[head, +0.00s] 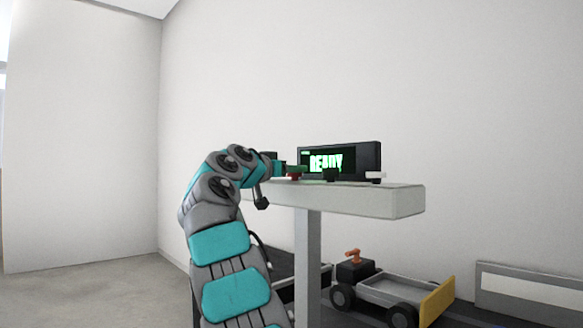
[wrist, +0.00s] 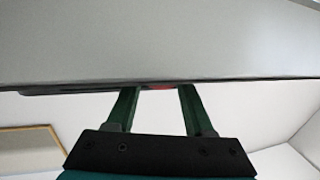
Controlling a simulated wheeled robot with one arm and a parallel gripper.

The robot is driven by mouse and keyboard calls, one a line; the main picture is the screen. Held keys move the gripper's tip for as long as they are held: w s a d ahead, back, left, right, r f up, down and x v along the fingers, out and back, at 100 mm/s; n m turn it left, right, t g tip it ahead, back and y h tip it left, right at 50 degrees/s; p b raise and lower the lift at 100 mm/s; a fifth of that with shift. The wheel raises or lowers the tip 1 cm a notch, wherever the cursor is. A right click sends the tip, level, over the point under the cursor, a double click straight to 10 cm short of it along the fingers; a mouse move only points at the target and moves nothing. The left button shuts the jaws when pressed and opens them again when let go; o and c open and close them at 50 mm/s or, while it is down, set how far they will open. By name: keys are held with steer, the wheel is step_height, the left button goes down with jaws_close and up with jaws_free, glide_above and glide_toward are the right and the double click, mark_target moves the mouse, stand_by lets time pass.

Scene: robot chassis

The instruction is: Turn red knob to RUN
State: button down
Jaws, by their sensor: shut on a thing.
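The red knob (head: 294,175) is a small red part at the left end of the shelf top, mostly hidden by my gripper. My gripper (head: 290,169) reaches it from the left and is shut on it. In the wrist view, the fingers of my gripper (wrist: 156,90) stand on both sides of a thin red sliver of the knob (wrist: 160,87). A dark display box (head: 364,160) behind the knob shows "READY" in green. The knob's pointer and any RUN mark cannot be seen.
The light grey shelf top (head: 385,200) stands on a post (head: 307,250). A small black part (head: 330,174) and a white block (head: 376,176) sit near the display. Below is a small wheeled cart (head: 390,290) with a yellow end. Plain walls surround it; the floor at left is clear.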

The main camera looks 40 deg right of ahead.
steer(key=shift+w+r+p, duration=0.15)
steer(key=shift+r+p, duration=0.15)
steer(key=shift+m+g+p, duration=0.35)
steer(key=shift+m+g, duration=0.05)
steer(key=shift+g, duration=0.1)
steer(key=shift+w+m+g+p, duration=0.1)
steer(key=shift+m+g+p, duration=0.4)
steer(key=shift+p, duration=0.55)
steer(key=m+g+p, duration=0.1)
steer(key=g+p, duration=0.1)
steer(key=p, duration=0.1)
steer(key=shift+w+h+p, duration=0.1)
steer(key=shift+h+p, duration=0.3)
steer(key=shift+f+m+g+p, duration=0.35)
steer(key=shift+m+g+p, duration=0.15)
steer(key=shift+g+p, duration=0.3)
steer(key=shift+f, duration=0.1)
steer(key=shift+c, duration=1.5)
jaws_free()
steer(key=shift+a, duration=0.1)
